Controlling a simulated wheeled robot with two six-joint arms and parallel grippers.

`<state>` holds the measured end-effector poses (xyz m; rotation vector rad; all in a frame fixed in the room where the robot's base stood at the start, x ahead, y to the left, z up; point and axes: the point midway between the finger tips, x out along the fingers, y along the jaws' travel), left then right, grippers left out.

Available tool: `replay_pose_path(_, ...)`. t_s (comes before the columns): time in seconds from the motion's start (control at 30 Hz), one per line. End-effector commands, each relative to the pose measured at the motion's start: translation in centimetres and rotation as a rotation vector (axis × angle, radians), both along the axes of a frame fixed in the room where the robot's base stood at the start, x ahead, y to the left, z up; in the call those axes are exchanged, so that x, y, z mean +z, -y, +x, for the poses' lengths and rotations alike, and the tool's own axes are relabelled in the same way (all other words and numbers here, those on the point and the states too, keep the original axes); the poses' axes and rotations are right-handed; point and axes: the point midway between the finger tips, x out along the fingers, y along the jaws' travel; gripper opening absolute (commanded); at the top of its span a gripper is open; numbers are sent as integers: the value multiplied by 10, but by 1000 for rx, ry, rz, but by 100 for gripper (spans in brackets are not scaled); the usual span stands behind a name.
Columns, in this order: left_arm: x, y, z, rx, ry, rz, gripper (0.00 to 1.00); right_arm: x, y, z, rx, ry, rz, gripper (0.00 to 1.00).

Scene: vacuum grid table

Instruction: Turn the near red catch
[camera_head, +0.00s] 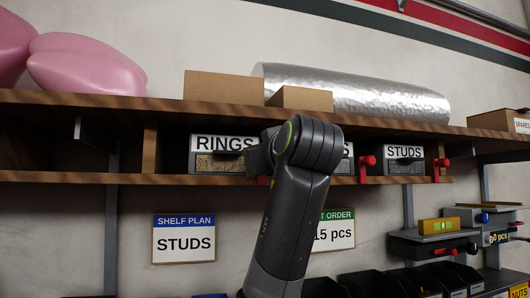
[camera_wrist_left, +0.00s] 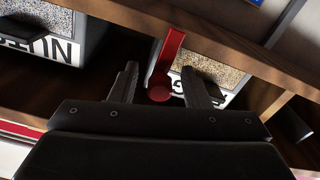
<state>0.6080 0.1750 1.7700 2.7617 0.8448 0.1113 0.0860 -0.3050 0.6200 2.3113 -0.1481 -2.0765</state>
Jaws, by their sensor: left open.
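A red catch (camera_wrist_left: 168,55) with a round knob end shows in the left wrist view, hanging in front of the shelf by a speckled-front bin (camera_wrist_left: 213,76). My left gripper (camera_wrist_left: 160,75) is open, with one finger on each side of the catch. I cannot tell if either finger touches it. In the head view my left wrist stands before the shelf beside the RINGS bin (camera_head: 222,160), and only a small red piece of this catch (camera_head: 262,180) shows below it. My right gripper is not in view.
Other red catches (camera_head: 367,170) (camera_head: 440,168) are on the shelf by the STUDS bin (camera_head: 404,160). A middle bin is mostly hidden by my arm. Cardboard boxes (camera_head: 222,87) and a silver roll (camera_head: 350,90) lie on top. A SHELF PLAN sign (camera_head: 184,238) reads STUDS.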

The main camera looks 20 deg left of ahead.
Motion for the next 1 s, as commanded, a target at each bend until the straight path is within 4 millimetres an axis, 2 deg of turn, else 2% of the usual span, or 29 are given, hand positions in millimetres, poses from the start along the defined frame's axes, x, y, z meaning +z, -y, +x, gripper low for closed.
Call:
replay_pose_path(0.27, -1, -1, 1, 0, 0, 0, 43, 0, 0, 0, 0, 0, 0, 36)
replay_pose_path(0.6, 0, -1, 1, 1, -1, 1, 0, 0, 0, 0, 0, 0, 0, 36)
replay_pose_path(1.0, -2, 2, 2, 0, -44, 65, 0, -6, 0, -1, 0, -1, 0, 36)
